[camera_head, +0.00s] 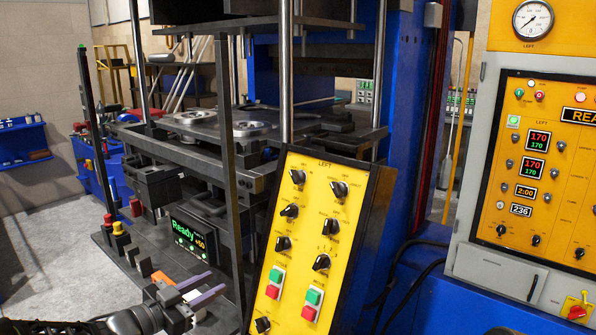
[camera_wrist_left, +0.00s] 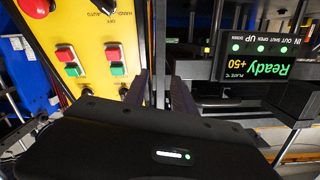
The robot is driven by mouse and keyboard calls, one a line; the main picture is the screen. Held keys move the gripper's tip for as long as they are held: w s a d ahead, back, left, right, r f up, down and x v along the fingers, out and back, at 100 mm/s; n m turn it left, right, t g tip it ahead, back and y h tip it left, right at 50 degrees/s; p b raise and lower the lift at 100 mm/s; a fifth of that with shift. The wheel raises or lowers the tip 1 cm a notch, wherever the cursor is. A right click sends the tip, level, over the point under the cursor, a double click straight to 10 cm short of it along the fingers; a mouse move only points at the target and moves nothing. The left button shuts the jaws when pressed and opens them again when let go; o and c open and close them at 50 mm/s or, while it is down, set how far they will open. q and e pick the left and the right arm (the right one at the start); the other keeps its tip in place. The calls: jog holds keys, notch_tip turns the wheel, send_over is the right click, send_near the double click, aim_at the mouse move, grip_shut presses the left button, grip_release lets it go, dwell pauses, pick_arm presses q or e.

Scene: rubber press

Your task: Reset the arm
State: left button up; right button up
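My left gripper (camera_head: 214,284) is low in the head view, left of the tilted yellow control panel (camera_head: 329,215) and below the small "Ready +50" display (camera_head: 190,236). Its two purple-grey fingers are apart with nothing visible between them. In the left wrist view the gripper (camera_wrist_left: 160,77) also shows a gap between its fingers. There the yellow panel (camera_wrist_left: 92,35) with red and green buttons is at the upper left, and the display (camera_wrist_left: 262,55) is at the upper right. My right gripper is in neither view.
The press with its dark frame and metal plates (camera_head: 195,117) stands behind the gripper. Red and yellow buttons (camera_head: 118,228) are on its lower left ledge. A grey cabinet (camera_head: 475,262) with a yellow front is at the right. Bare floor (camera_head: 50,235) shows at the left.

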pick_arm(q)
notch_tip(320, 180, down, 19)
jog(key=s+n+g+y, duration=0.2)
jog(key=s+n+y, duration=0.15)
jog(key=n, duration=0.35)
jog(key=s+d+f+n+g+y, duration=0.1)
jog(key=s+d+f+n+g, duration=0.1)
jog(key=s+f, duration=0.45)
jog(key=s+d+f+n+g+y, duration=0.15)
jog(key=s+f, duration=0.25)
jog(key=f, duration=0.6)
jog(key=s+d+f+n+g, duration=0.1)
jog(key=s+d+f+g, duration=0.15)
jog(key=s, duration=0.55)
jog(key=s+d+f+n+g, duration=0.1)
jog(key=s+f+g, duration=0.25)
jog(key=s, duration=0.45)
jog(key=s+d+f+n+g, duration=0.15)
jog(key=s+f, duration=0.25)
jog(key=s, duration=0.4)
jog(key=shift+w+d+r+m, duration=0.5)
jog(key=shift+w+d+r, duration=0.15)
jog(key=shift+d, duration=0.2)
jog(key=shift+w+d+r+m, duration=0.55)
jog(key=shift+w+d, duration=0.15)
jog(key=shift+d, duration=0.15)
